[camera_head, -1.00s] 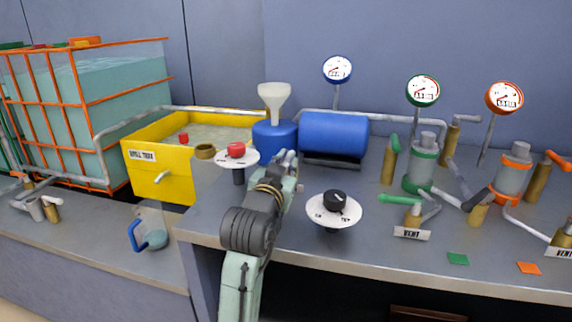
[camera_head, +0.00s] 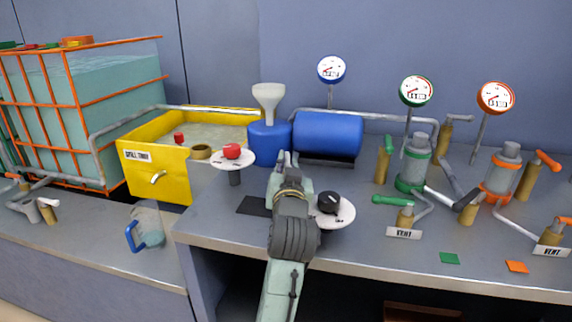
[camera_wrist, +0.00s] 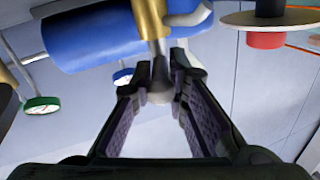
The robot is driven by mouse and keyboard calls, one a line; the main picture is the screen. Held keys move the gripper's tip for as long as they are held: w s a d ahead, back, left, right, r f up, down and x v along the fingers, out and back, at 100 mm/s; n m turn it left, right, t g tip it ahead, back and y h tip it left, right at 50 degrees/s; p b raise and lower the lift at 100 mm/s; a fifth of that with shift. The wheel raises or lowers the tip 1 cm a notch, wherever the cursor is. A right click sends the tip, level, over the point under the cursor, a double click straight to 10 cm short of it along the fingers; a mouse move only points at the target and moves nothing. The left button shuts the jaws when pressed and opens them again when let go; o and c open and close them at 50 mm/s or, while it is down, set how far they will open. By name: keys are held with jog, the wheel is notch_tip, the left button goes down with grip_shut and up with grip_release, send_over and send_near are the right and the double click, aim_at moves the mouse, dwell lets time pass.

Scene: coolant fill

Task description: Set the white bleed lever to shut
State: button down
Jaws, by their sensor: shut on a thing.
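My gripper (camera_head: 283,160) is by the front of the blue horizontal tank in the head view, and the arm hides what lies between its fingers there. In the wrist view, which is upside down, the fingers of my gripper (camera_wrist: 160,88) are closed around a pale grey-white lever end (camera_wrist: 161,86). It joins a brass valve post (camera_wrist: 151,18). I take it for the white bleed lever; its angle is hard to judge from here.
The blue tank (camera_head: 328,134) and white funnel (camera_head: 269,100) stand behind my gripper. A red knob (camera_head: 231,151) on a white disc is to the left, a black knob (camera_head: 329,202) close right. Green-handled (camera_head: 393,200) and orange-handled (camera_head: 548,160) valves are farther right.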

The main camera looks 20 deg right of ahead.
jog(key=c, duration=1.6)
grip_release()
jog(key=shift+a, duration=0.1)
jog(key=shift+o, duration=0.2)
jog(key=v, duration=0.7)
jog(key=shift+s, duration=0.25)
jog(key=shift+c, duration=0.2)
